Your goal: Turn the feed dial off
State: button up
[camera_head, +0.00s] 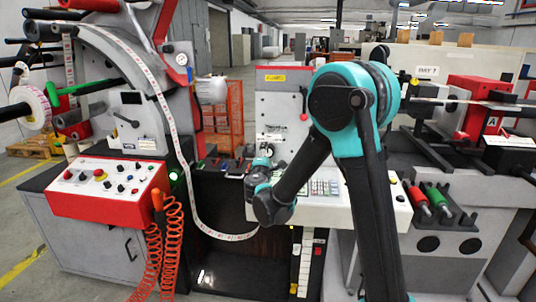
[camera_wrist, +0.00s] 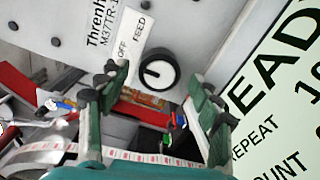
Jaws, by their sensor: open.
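The feed dial (camera_wrist: 158,71) is a round black knob with a white face ring, on a grey panel in the wrist view. My gripper (camera_wrist: 157,79) is open, with one green finger to the left and one to the right of the dial in the picture. The fingers look empty; I cannot tell whether they touch the dial.
A large READY display (camera_wrist: 285,95) is right of the dial. A white label strip (camera_wrist: 120,154) crosses below. In the head view, a red control panel (camera_head: 108,188) with knobs is on the left and a keypad (camera_head: 324,187) is near my wrist.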

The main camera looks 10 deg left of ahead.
jog(key=s, duration=0.9)
jog(key=shift+s+a, duration=0.15)
jog(key=shift+s, duration=0.05)
